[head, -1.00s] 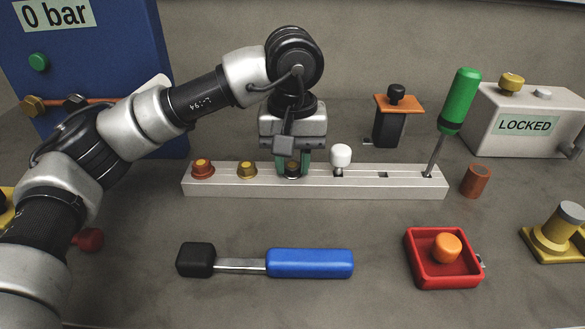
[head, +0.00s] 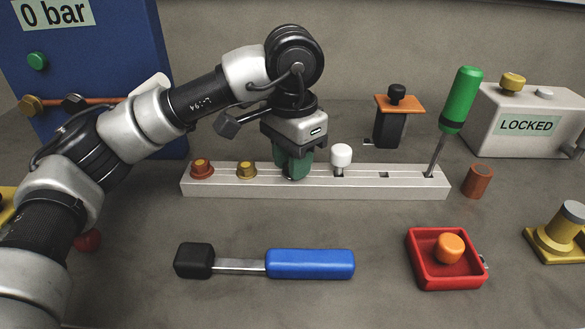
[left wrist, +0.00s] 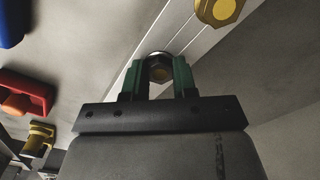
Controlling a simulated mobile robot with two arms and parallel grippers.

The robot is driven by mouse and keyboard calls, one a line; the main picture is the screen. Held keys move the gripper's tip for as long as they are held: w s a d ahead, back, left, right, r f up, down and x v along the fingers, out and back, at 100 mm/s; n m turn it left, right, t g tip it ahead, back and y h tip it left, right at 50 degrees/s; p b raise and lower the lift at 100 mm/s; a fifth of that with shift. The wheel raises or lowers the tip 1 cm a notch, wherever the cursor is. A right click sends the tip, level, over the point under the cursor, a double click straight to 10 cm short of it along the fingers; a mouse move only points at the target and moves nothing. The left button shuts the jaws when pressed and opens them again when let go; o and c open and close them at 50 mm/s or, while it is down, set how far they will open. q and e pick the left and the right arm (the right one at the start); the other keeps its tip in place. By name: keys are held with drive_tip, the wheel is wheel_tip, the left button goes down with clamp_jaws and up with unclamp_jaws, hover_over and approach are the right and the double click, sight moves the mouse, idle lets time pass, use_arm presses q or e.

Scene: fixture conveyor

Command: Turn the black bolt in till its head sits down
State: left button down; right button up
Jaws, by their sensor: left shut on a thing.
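My left gripper (head: 292,173) points down over the middle of the long white rail (head: 415,188), its green fingers shut on the black bolt. In the left wrist view the bolt's dark hex head (left wrist: 160,73) sits between the two green fingers. In the head view the fingers hide nearly all of the bolt, and I cannot tell how far its head stands above the rail. My right gripper is not in view.
On the rail, a red-brown bolt (head: 201,168) and a yellow bolt (head: 246,169) stand left of the gripper. A white knob (head: 341,155) stands close to its right, then a green screwdriver (head: 460,100). A blue-handled tool (head: 310,263) lies in front.

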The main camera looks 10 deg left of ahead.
use_arm(q)
drive_tip(key=c, duration=0.8)
unclamp_jaws()
drive_tip(key=n, duration=0.6)
drive_tip(key=n, duration=0.6)
